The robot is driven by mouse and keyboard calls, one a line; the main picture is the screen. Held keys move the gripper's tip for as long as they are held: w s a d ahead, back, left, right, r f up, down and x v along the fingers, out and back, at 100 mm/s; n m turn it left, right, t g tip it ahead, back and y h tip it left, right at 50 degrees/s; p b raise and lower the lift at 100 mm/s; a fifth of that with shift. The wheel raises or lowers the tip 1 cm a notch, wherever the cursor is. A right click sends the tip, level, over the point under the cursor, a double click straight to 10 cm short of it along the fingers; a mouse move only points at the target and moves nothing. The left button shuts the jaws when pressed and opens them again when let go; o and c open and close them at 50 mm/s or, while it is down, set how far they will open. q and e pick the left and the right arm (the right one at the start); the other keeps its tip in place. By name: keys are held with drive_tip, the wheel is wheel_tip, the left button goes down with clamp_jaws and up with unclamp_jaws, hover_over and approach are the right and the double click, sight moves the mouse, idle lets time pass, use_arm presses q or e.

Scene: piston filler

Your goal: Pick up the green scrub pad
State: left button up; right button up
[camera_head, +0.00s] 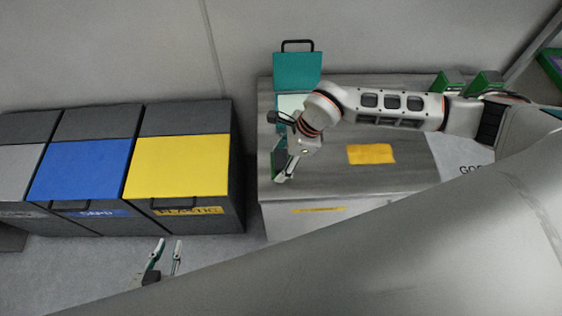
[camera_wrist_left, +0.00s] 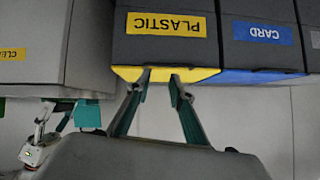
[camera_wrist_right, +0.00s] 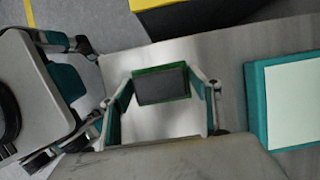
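The green scrub pad (camera_wrist_right: 162,85) is a rectangle with a dark grey face and green edges. In the right wrist view it sits between the fingertips of my right gripper (camera_wrist_right: 162,76), which meet its two short ends. In the head view the pad (camera_head: 278,160) shows as a green strip beside my right gripper (camera_head: 284,150), near the left end of the steel worktop (camera_head: 350,185). Whether the pad touches the worktop cannot be told. My left gripper (camera_head: 164,255) is open and empty, low in front of the yellow-lidded bin; it also shows in the left wrist view (camera_wrist_left: 160,76).
A teal case (camera_head: 297,70) with a handle stands open at the worktop's back left. A yellow cloth (camera_head: 371,154) lies mid-worktop. Green boxes (camera_head: 449,80) are at the back right. Bins with yellow (camera_head: 178,165), blue (camera_head: 80,170) and grey lids stand left.

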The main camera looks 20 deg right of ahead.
sight(281, 159)
drive_tip(key=c, duration=0.3)
drive_tip(key=shift+r, duration=0.1)
drive_tip(key=shift+w+r, duration=0.1)
drive_tip(key=shift+r, duration=0.5)
wheel_tip(281, 159, up, 19)
drive_tip(key=p, duration=0.3)
drive_tip(key=shift+f, duration=0.15)
